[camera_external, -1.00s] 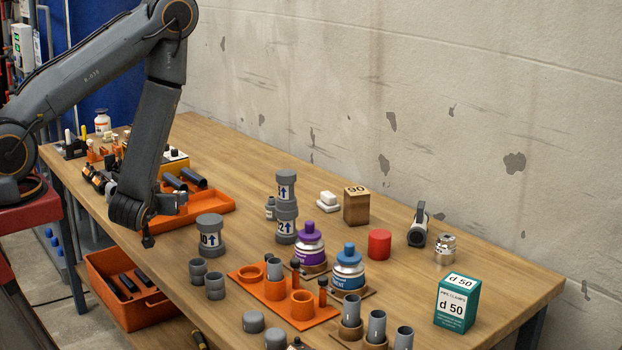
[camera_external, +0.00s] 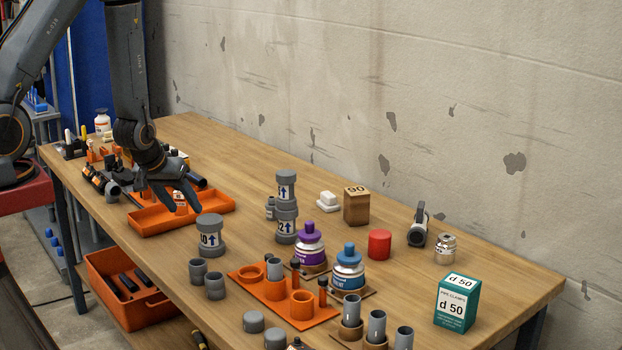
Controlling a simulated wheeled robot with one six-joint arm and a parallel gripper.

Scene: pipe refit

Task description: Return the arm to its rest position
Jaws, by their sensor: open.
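My gripper (camera_external: 183,209) is at the left of the workbench, over the orange tray (camera_external: 222,204). Its two dark fingers are spread and point down and to the right. I see nothing held between them. A small white and orange item (camera_external: 180,197) shows close to the fingers; whether they touch it I cannot tell. My arm comes down from the upper left, and its wrist hides part of the tray and the things behind it.
A grey fitting (camera_external: 210,236) stands just right of my gripper, and stacked grey fittings (camera_external: 286,208) stand further right. Purple-capped (camera_external: 311,246) and blue-capped bottles (camera_external: 348,268) stand near an orange holder (camera_external: 250,283). An orange bin (camera_external: 105,268) sits below the bench.

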